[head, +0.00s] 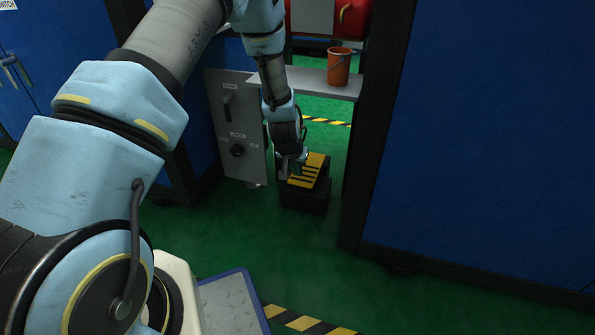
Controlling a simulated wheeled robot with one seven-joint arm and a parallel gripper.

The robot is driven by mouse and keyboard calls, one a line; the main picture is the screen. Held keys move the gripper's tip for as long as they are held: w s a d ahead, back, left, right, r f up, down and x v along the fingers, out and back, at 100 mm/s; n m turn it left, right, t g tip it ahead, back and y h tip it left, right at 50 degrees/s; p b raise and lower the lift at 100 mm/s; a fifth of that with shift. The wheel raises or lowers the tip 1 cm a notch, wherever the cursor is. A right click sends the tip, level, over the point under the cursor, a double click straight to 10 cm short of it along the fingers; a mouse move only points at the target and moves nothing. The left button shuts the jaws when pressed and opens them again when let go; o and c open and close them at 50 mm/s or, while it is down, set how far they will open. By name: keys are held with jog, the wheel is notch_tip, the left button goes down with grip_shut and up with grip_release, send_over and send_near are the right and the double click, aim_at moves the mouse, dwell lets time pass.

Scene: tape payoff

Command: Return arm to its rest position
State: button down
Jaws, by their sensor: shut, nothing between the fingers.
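My arm, light blue and grey, reaches from the lower left over the top of the head view and hangs down at the centre. My gripper (292,165) is at its lower end, pointing down, and is shut with nothing in it. It is just over or beside the left part of a low black pedal box with a yellow-and-black striped top (308,172). I cannot tell whether the fingers touch the box.
A grey control panel (237,128) with a lever and a knob stands close left of my gripper. An orange bucket (338,68) stands on a grey shelf (318,84) behind. A blue cabinet with a black frame (480,130) fills the right. Green floor (285,245) in front is clear.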

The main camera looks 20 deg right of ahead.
jog(key=shift+r, duration=0.1)
jog(key=a+r+n+y+p, duration=0.1)
jog(key=a+r+n+p, duration=0.3)
jog(key=a+r, duration=1.5)
jog(key=s+a+r+n+g+y+p, duration=0.1)
jog(key=s+a+r+n, duration=0.1)
jog(key=s+a+r, duration=0.55)
jog(key=s+a+r+n+g+y+p, duration=0.15)
jog(key=s+a+r, duration=0.35)
jog(key=a, duration=0.5)
notch_tip(320, 180, up, 37)
jog(key=w+p, duration=0.1)
jog(key=p, duration=3.7)
jog(key=shift+d+r, duration=0.15)
jog(key=shift+r, duration=0.05)
jog(key=c, duration=1.6)
grip_release()
jog(key=shift+t+h, duration=0.25)
